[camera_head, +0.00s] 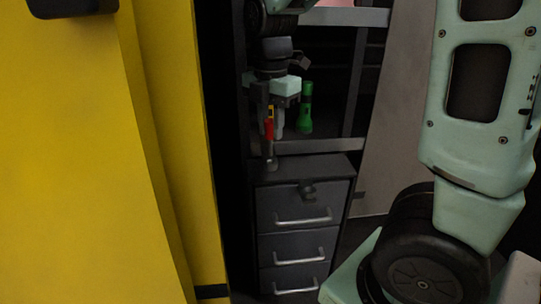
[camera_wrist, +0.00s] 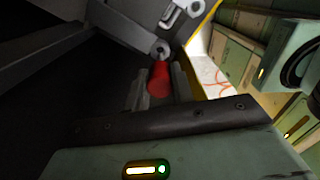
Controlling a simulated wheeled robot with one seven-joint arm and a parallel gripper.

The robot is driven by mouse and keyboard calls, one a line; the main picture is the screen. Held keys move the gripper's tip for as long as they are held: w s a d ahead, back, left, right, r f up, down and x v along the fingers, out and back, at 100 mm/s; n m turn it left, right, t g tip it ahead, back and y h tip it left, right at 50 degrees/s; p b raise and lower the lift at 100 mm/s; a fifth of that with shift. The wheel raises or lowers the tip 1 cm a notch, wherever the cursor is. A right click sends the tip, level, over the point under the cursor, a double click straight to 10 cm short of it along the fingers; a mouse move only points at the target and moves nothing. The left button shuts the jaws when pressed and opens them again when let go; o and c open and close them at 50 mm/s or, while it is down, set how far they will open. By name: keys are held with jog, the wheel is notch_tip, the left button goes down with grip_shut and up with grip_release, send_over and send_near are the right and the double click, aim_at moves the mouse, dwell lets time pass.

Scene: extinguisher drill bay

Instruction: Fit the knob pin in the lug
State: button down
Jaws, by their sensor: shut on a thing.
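My gripper (camera_head: 272,125) hangs pointing down over the dark drawer cabinet and is shut on the red-handled knob pin (camera_head: 268,130). In the wrist view the red knob (camera_wrist: 158,80) sits between the two fingers of my gripper (camera_wrist: 162,84). A grey round metal end (camera_wrist: 161,48) shows just beyond the knob; I cannot tell whether it is part of the pin or a separate fitting. A small dark bracket (camera_head: 307,189), possibly the lug, is on the cabinet's upper front edge, below and right of the pin. The pin is apart from this bracket.
The drawer cabinet (camera_head: 291,216) has pale bar handles on its front. A green cylindrical object (camera_head: 306,108) stands on the rack right of my gripper. A large yellow panel (camera_head: 80,150) fills the left side of the head view.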

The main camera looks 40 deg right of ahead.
jog(key=shift+r+p, duration=1.35)
jog(key=shift+r, duration=0.55)
jog(key=shift+f, duration=0.1)
